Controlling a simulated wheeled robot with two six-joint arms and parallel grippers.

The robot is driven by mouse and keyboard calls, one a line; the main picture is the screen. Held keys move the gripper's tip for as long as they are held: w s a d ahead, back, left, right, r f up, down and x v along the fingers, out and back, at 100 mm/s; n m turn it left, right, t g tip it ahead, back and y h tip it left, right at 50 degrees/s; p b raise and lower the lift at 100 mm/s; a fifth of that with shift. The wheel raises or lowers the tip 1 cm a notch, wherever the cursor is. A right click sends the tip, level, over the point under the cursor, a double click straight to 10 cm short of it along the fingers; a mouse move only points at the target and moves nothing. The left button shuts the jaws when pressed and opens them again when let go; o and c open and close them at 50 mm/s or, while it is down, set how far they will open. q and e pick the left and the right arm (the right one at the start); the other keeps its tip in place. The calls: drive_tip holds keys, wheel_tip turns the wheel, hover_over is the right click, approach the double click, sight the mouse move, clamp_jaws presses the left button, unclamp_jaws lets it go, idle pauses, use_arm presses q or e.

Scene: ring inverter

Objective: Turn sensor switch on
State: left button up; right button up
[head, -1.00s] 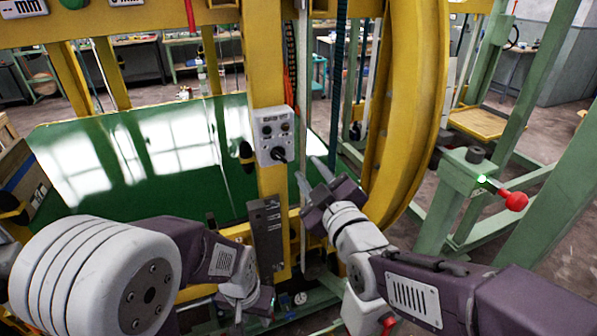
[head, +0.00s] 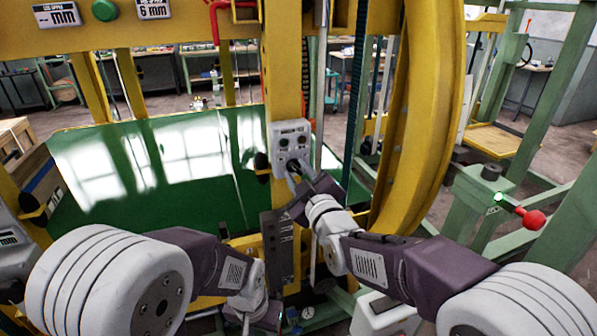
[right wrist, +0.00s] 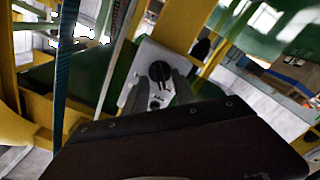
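The sensor switch is a black rotary knob on a grey-white control box (head: 290,138), which is fixed to a yellow post. In the right wrist view the knob (right wrist: 159,72) shows on the box face, with small round controls beyond it.
A green sloped panel (head: 150,165) lies left of the yellow post (head: 283,75). A large yellow ring (head: 425,120) stands to the right. A green frame with a red-knobbed lever (head: 534,219) is farther right. A dark box (head: 277,247) sits below the switch.

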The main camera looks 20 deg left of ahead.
drive_tip(key=shift+a, duration=0.1)
clamp_jaws()
drive_tip(key=m+b, duration=0.3)
drive_tip(key=shift+f+m, duration=0.25)
drive_tip(key=shift+m, duration=0.15)
drive_tip(key=m+b, duration=0.4)
drive_tip(key=shift+d+m, duration=0.2)
drive_tip(key=shift+m, duration=0.1)
drive_tip(key=m+b, duration=0.3)
drive_tip(key=m, duration=0.1)
drive_tip(key=shift+w, duration=0.1)
drive_tip(key=shift+d+r+m+b, duration=0.1)
drive_tip(key=shift+m+b, duration=1.15)
drive_tip(key=shift+m, duration=0.45)
